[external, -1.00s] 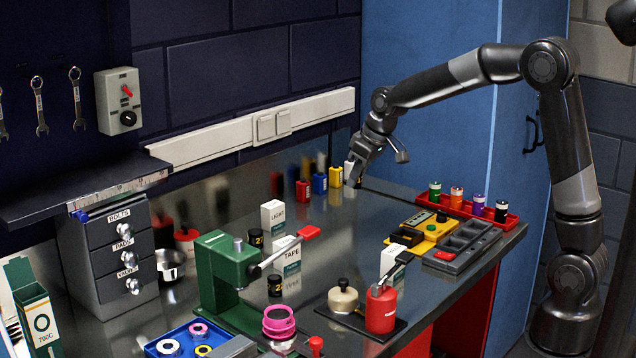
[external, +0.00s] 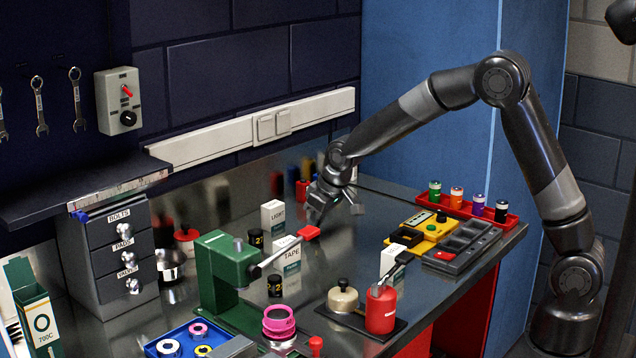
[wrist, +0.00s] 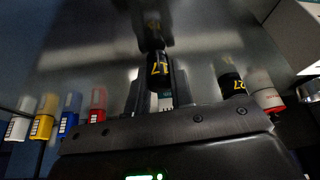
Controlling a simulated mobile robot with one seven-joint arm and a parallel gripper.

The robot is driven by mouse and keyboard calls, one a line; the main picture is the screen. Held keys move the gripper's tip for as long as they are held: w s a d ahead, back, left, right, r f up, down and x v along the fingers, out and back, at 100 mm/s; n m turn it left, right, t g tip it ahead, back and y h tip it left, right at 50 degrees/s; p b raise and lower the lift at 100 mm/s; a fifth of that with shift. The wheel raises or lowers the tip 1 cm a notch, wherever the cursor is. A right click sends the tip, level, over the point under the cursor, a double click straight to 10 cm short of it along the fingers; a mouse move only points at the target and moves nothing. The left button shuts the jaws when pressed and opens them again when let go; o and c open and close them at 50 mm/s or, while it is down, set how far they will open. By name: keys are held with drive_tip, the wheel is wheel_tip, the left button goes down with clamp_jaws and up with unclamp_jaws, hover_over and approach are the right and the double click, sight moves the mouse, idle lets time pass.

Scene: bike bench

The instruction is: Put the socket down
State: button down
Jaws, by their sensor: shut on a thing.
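My gripper (external: 322,212) is low over the middle of the metal bench (external: 350,265) in the external view, behind the LIGHT and TAPE boxes. In the wrist view my gripper (wrist: 160,88) is shut on a black socket (wrist: 160,68) with a yellow 17 on it. The socket is upright between the fingers, and a mirrored image of it shows in the bench top. I cannot tell whether its base touches the bench. In the external view the held socket is not clearly visible.
A LIGHT box (external: 272,216) and a TAPE box (external: 287,255) stand close by. Other black sockets (external: 257,238) (external: 275,286) stand near the green press (external: 222,270). Coloured blocks, including a red one (external: 302,190), stand behind. Bare bench lies right of my gripper.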

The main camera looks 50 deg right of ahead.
drive_tip(key=shift+f, duration=0.3)
drive_tip(key=c, duration=1.3)
unclamp_jaws()
drive_tip(key=shift+f, duration=0.1)
drive_tip(key=shift+o, duration=0.2)
drive_tip(key=s+d+r, duration=0.3)
drive_tip(key=s+r, duration=0.3)
drive_tip(key=r, duration=0.2)
drive_tip(key=s+d+r, duration=0.2)
drive_tip(key=s+r, duration=0.5)
drive_tip(key=r, duration=0.2)
drive_tip(key=s+d+m, duration=0.1)
drive_tip(key=s+d, duration=0.2)
drive_tip(key=s, duration=0.9)
drive_tip(key=s+d+m+t, duration=0.1)
drive_tip(key=s+d, duration=0.3)
drive_tip(key=s, duration=0.8)
drive_tip(key=shift+s+d+f+h, duration=0.15)
drive_tip(key=shift+s+f+h, duration=0.05)
drive_tip(key=shift+h, duration=0.2)
